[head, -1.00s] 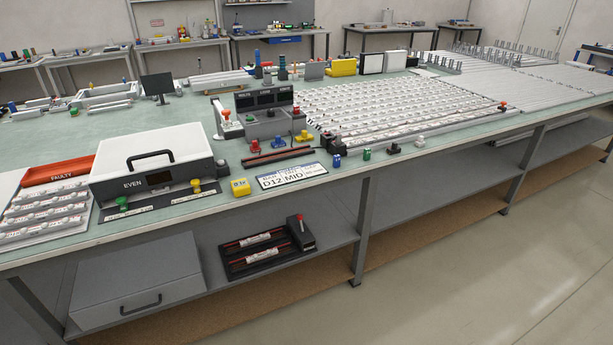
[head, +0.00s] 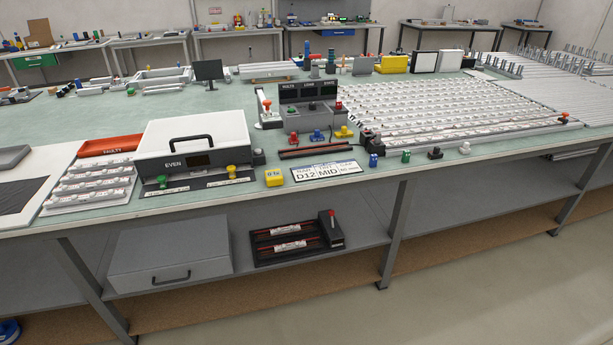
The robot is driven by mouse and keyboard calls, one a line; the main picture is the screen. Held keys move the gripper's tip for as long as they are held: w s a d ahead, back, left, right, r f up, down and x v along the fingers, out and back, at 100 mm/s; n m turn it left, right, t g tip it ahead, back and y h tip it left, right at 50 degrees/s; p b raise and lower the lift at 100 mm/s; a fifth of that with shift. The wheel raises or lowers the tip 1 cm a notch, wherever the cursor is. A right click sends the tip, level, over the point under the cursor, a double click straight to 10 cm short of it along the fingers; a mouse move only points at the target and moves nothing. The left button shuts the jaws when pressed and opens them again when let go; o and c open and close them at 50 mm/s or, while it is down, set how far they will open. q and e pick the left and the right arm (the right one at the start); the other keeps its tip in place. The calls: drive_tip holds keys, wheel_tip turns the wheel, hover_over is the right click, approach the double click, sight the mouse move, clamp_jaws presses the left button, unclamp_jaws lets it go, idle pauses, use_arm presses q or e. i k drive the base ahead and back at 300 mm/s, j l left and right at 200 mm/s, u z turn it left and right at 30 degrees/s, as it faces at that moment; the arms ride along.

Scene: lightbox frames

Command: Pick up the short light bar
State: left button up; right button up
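Neither of my grippers is in view. Several short white bars with red marks lie in rows on a rack (head: 52,207) at the left of the table, in front of the red FAULTY bin (head: 108,145). Many similar white bars lie in rows on a large panel (head: 470,147) at the right. Two more white bars (head: 291,244) lie in a black tray (head: 262,256) on the lower shelf. I cannot tell which of these is the short light bar.
The long workbench (head: 150,208) carries a white EVEN box (head: 190,140) with a black handle, a console (head: 311,112), a yellow block (head: 274,177) and a D12 MID plate (head: 326,171). A grey drawer box (head: 170,250) sits on the lower shelf. The floor (head: 530,300) at front right is clear.

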sight(300, 243)
drive_tip(key=i+j+u, duration=0.5)
drive_tip(key=j, duration=0.4)
drive_tip(key=i+j+u, duration=0.5)
drive_tip(key=i+j, duration=0.2)
